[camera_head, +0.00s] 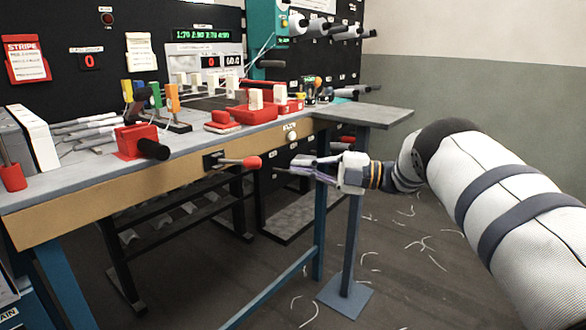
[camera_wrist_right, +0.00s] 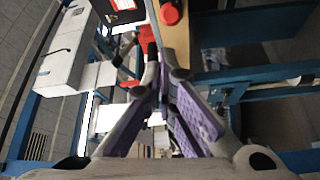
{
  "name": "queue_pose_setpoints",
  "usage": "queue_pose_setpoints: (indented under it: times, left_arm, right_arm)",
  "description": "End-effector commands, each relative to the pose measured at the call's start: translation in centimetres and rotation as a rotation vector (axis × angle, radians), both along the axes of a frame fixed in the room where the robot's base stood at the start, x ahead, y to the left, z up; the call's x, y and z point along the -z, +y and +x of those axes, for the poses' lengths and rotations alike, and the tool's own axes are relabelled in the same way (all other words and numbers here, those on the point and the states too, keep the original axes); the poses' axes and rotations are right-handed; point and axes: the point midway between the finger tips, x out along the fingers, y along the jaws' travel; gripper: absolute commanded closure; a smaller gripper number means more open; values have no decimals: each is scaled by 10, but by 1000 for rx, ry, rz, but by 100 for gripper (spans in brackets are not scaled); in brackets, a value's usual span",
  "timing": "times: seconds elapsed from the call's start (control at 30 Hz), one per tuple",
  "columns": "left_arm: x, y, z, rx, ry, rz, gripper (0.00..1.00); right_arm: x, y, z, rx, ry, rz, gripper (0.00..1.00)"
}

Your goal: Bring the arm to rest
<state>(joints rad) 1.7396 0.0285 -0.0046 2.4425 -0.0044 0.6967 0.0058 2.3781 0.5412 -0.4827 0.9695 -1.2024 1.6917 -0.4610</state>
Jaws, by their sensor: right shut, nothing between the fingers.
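My right gripper (camera_head: 300,168) reaches in from the right on my white arm, just below and in front of the table's right part. Its fingers point left, are shut and hold nothing. Its purple finger pads show in the right wrist view (camera_wrist_right: 163,78). The red-knobbed lever (camera_head: 240,162) on the table's front edge is close to the left of the fingertips, with what looks like a small gap. My left gripper is not in view.
The worktable (camera_head: 115,181) carries a red block with a black handle (camera_head: 137,141), colored clips and red holders. A grey side shelf (camera_head: 371,115) stands on a blue post (camera_head: 349,245) behind my gripper. White thread scraps litter the open floor at right.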

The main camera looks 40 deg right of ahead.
Motion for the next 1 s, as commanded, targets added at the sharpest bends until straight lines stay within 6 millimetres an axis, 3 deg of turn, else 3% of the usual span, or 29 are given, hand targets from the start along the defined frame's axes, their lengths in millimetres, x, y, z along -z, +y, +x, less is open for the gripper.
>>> queue_pose_setpoints:
  times: [0.37, 0.47, 0.57, 0.6, 0.67, 0.7, 0.77, 0.8, 0.87, 0.9, 1.0]
  left_arm:
    - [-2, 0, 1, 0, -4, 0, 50]
    - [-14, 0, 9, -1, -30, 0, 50]
    - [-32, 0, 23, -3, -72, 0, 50]
    - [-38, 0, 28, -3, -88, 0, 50]
    - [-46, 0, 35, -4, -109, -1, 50]
    - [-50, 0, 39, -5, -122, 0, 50]
    - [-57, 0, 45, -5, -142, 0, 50]
    - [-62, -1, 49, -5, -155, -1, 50]
    - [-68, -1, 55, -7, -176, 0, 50]
    - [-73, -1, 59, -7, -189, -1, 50]
    - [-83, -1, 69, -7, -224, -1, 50]
  right_arm:
    - [4, 2, 2, 14, 18, 21, 100]
    - [41, 14, 9, 146, 176, 179, 100]
    - [122, 35, -6, 392, 491, 415, 100]
    - [156, 45, -23, 488, 621, 487, 100]
    - [202, 60, -58, 625, 807, 568, 100]
    - [229, 71, -86, 712, 924, 609, 100]
    - [262, 87, -134, 838, 1091, 650, 100]
    - [279, 99, -169, 920, 1197, 668, 100]
    - [298, 115, -223, 1041, 1347, 677, 100]
    - [306, 125, -261, 1125, 1441, 675, 100]
    - [310, 148, -357, 1325, 1656, 641, 100]
